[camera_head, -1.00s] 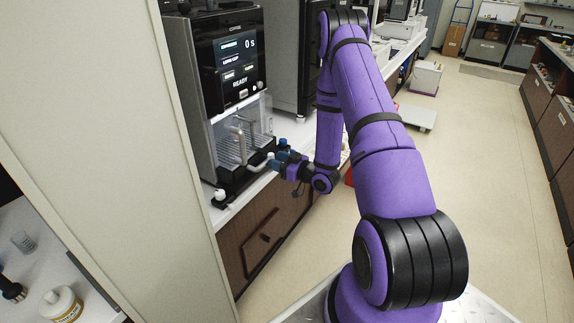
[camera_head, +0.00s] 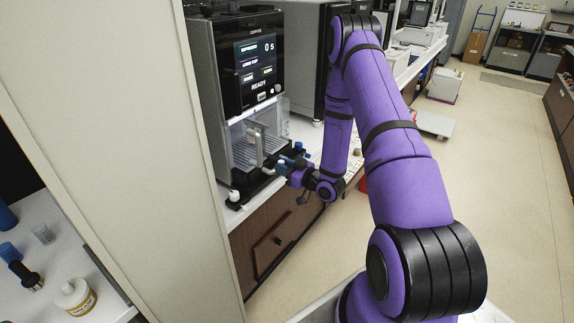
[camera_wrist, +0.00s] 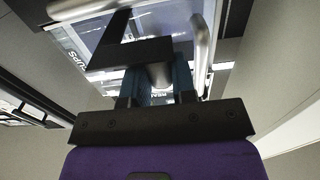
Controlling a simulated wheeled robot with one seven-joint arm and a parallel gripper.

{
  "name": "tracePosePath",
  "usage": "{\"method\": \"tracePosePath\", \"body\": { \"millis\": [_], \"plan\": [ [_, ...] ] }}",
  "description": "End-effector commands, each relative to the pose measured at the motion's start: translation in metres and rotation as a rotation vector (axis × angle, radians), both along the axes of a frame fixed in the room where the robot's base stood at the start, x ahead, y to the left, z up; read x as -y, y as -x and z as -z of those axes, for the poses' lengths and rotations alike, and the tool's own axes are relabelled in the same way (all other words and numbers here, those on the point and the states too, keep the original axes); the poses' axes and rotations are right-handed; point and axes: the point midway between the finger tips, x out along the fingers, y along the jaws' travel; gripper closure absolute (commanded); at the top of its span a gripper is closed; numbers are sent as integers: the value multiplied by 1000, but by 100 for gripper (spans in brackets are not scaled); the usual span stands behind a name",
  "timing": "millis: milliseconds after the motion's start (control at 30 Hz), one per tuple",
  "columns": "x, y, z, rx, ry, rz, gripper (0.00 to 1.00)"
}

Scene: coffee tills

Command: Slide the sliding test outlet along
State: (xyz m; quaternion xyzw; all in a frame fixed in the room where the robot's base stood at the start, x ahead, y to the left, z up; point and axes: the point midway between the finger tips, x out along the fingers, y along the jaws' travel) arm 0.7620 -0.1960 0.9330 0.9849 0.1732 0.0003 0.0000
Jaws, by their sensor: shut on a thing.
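The coffee machine (camera_head: 238,95) stands on the counter at the left of the head view, its lit screen showing READY. A bent grey pipe (camera_head: 259,148) stands at its front, above the drip area. My gripper (camera_head: 284,166) is low at the machine's front right, close to the pipe. In the wrist view, my gripper's teal fingers (camera_wrist: 160,88) are shut on a short grey rounded piece (camera_wrist: 160,75) below a black bracket (camera_wrist: 130,55). This piece appears to be the sliding test outlet. A curved metal tube (camera_wrist: 203,40) is just right of the fingers. The gripped contact is small in the head view.
A pale panel (camera_head: 120,120) fills the left foreground. A white-knobbed black base (camera_head: 236,200) lies at the machine's front. A second machine (camera_head: 303,60) stands behind.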

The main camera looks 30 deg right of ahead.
Motion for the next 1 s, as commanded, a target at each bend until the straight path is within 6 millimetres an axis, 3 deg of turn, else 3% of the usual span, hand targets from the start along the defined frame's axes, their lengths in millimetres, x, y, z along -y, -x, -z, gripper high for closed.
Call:
{"method": "tracePosePath", "body": {
  "millis": [1000],
  "plan": [
    [-58,21,1,-2,0,-1,96]
  ]
}}
